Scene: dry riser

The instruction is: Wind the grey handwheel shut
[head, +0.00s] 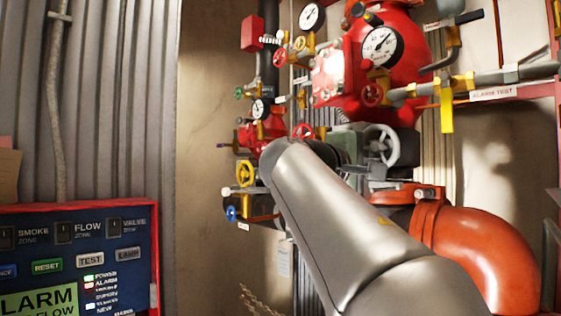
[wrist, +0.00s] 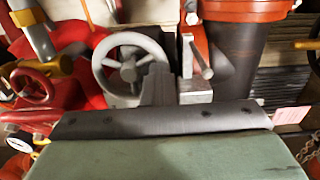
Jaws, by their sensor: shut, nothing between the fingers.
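The grey handwheel (head: 382,145) is a spoked wheel below the large red valve body. In the wrist view the handwheel (wrist: 130,68) shows almost whole, left of centre. My gripper (head: 374,169) is at the wheel's lower left in the head view, its fingers shut and empty. In the wrist view my gripper (wrist: 160,85) overlaps the wheel's right rim. I cannot tell whether it touches the rim. The wheel's hub and spokes are visible. My arm covers the area below it in the head view.
An orange pipe elbow (head: 480,245) stands below right. An alarm panel (head: 75,262) is at lower left.

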